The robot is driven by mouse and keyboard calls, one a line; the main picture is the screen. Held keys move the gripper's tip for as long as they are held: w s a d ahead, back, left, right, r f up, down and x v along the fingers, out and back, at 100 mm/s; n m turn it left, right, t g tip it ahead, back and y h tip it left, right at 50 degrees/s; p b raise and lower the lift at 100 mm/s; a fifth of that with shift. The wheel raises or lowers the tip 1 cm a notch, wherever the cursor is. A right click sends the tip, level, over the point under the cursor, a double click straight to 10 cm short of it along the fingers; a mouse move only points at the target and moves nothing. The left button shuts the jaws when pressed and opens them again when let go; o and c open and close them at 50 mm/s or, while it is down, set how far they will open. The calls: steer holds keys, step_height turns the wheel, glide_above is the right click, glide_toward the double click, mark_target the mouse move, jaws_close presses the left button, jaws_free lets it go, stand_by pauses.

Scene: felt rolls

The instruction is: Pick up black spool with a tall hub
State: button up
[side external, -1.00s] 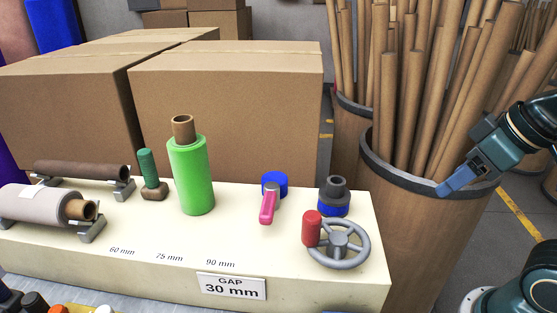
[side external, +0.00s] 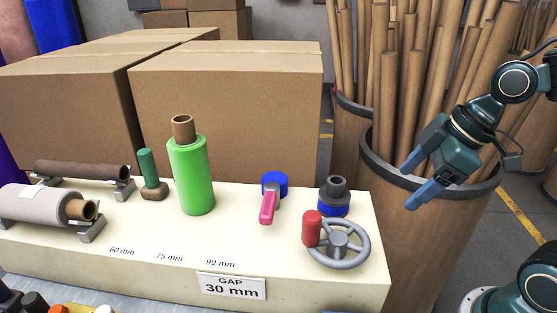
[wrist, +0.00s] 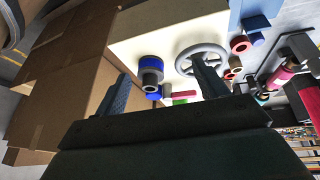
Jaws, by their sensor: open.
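The black spool (side external: 335,187) with a tall hub stands upright at the right end of the cream bench, behind the grey handwheel, with a blue band around its lower part. In the wrist view the spool (wrist: 151,77) shows its hub end and the blue band, in the gap between my two fingers but farther off. My gripper (side external: 411,188) is open and empty, to the right of the spool and the bench, in front of the cardboard bin. Its two blue fingers point left and down. The gripper (wrist: 160,70) touches nothing in the wrist view.
A grey handwheel (side external: 338,244) with a red knob (side external: 311,229) sits close in front of the spool. A pink-handled tool with a blue head (side external: 273,184) lies to its left, and a green roll (side external: 190,175) stands farther left. Large boxes (side external: 230,100) stand behind; tubes fill the bin (side external: 425,240).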

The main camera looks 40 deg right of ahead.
mark_target(348, 192)
steer(key=w+f+n+y, duration=0.1)
steer(key=w+n+y, duration=0.1)
steer(key=w+n, duration=0.1)
steer(key=w+f+n+y, duration=0.1)
steer(key=w+n+y, duration=0.1)
steer(key=w+n, duration=0.1)
steer(key=w+a+f+n+y, duration=0.1)
steer(key=w+f+n+y, duration=0.1)
steer(key=w+n, duration=0.1)
steer(key=shift+f+n+y, duration=0.1)
steer(key=shift+n+y, duration=0.2)
steer(key=shift+w+d+f+y, duration=0.3)
steer(key=shift+w+f+y, duration=0.05)
steer(key=shift+w+y, duration=0.15)
steer(key=shift+w+d+f+m+y, duration=0.35)
steer(key=shift+f+m+y, duration=0.15)
steer(key=shift+m, duration=0.1)
steer(key=shift+w+d+f+m+y, duration=0.2)
steer(key=shift+w+f+m+y, duration=0.1)
steer(key=shift+f+m+y, duration=0.25)
steer(key=shift+d+f+m+y, duration=0.1)
steer(key=shift+f+m+y, duration=0.3)
steer(key=shift+m, duration=0.35)
steer(key=shift+x, duration=1.2)
steer(key=shift+w, duration=0.1)
